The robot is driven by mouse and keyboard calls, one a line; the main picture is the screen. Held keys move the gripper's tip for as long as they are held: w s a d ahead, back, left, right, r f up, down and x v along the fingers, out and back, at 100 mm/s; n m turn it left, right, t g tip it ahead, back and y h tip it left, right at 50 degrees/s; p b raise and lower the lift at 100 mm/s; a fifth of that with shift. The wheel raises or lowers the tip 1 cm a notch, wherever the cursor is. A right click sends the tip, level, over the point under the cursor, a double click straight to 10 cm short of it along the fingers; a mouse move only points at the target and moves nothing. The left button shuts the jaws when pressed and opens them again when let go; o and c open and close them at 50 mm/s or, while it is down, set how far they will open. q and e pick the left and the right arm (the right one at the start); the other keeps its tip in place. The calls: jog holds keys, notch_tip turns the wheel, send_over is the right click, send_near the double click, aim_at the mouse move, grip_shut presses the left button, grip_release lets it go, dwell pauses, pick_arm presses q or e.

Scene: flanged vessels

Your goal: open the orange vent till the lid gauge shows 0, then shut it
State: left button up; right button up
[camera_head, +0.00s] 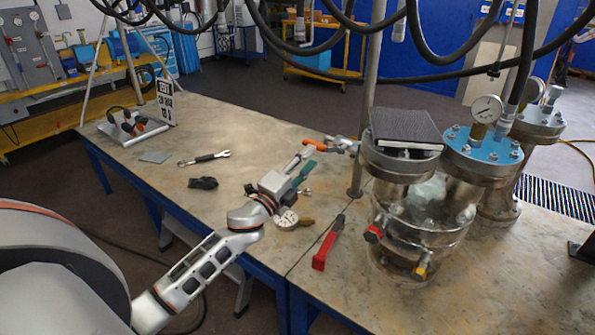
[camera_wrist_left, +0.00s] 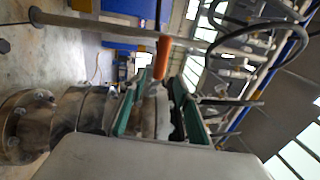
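The orange vent handle (camera_head: 315,145) sits on a small metal fitting at the left side of the near vessel (camera_head: 388,165). In the left wrist view the orange handle (camera_wrist_left: 162,58) stands at the fingertips. My left gripper (camera_head: 302,164) reaches toward it from the lower left. In the wrist view its green-edged fingers (camera_wrist_left: 160,82) are apart, with a metal piece between them; I cannot tell whether they touch anything. A lid gauge (camera_head: 487,108) stands on the blue lid (camera_head: 482,143); its needle is too small to read. My right gripper is not in view.
A red-handled tool (camera_head: 328,243), a wrench (camera_head: 205,158) and a small gauge (camera_head: 287,218) are near my left arm. Ear defenders (camera_head: 132,122) and a sign (camera_head: 165,102) stand at back left. Hoses hang overhead.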

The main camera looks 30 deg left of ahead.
pick_arm(q)
jog(key=shift+v, duration=2.75)
jog(key=s+d+f+n+g, duration=0.4)
jog(key=s+d+f+n, duration=0.3)
jog(key=s+f, duration=0.6)
jog(key=s+d+f+n+g+h, duration=0.1)
jog(key=s+d+f+n+g, duration=0.4)
jog(key=s+d+f, duration=0.5)
jog(key=s+f+n, duration=0.2)
jog(key=s+f, duration=0.2)
jog(key=f, duration=0.5)
jog(key=shift+s+d+f+n, duration=0.2)
jog(key=shift+d+f+n, duration=0.1)
jog(key=shift+n, duration=0.1)
jog(key=shift+o, duration=0.2)
jog(key=shift+a, duration=0.1)
